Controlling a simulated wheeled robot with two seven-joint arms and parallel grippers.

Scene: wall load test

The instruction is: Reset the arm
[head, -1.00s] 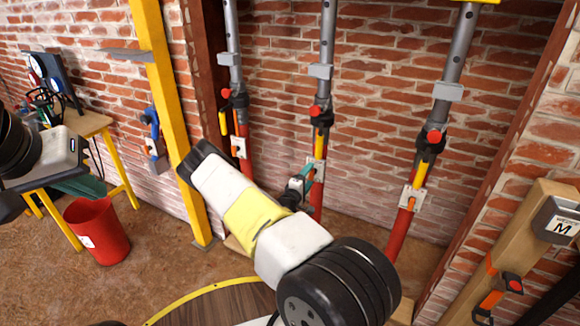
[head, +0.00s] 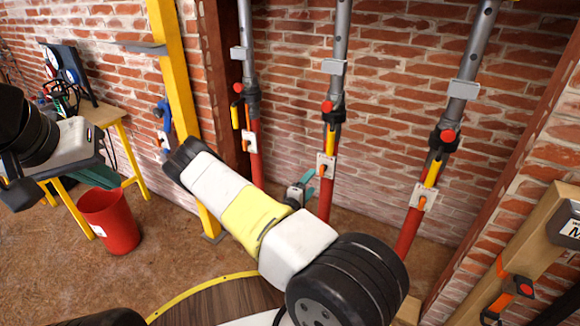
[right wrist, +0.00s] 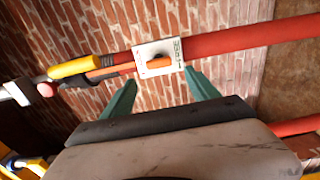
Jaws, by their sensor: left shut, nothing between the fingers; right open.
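My right gripper (head: 308,185) is open, with teal fingers, just left of the middle prop's lower red tube (head: 326,201). In the right wrist view its fingers (right wrist: 160,95) stand apart and empty. Beyond them a red tube (right wrist: 240,38) carries a white plate (right wrist: 176,50) with an orange lever (right wrist: 160,62); I cannot tell whether a finger touches it. My left gripper (head: 102,177) shows as teal fingers by the workbench at the left, shut and empty; part of it is hidden by its own wrist.
Left prop (head: 254,150) and right prop (head: 408,232) stand against the brick wall. A yellow post (head: 176,75) rises left of them. A red bucket (head: 112,222) sits on the floor below the workbench (head: 104,113). A wooden post (head: 525,245) leans at the right.

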